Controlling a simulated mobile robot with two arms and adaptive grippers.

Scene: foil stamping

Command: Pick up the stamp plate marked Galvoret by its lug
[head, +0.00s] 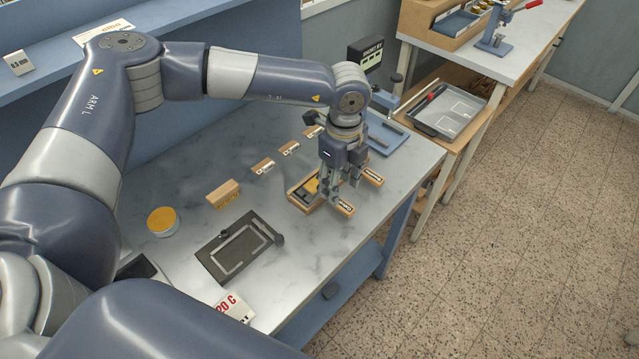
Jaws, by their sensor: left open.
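My left gripper (341,188) points down, open, over the right part of the grey work table. Below and partly behind it is a wooden holder (298,197) with a dark recess and something yellow inside. Its white front label (345,207) is too small to read. Another labelled wooden piece (373,177) sits just right of the gripper. Three small wooden blocks with white labels (262,166) (289,148) (312,132) stand in a row to the left and behind. I cannot tell which thing is marked Galvoret, and no lug is clear; the gripper hides part of the holder.
A dark plate with a pale frame (240,248) lies at the front. A round yellow-topped tin (162,221) and a wooden block (223,194) stand left. A grey tray (447,111) is on the side bench. Bare tabletop lies between.

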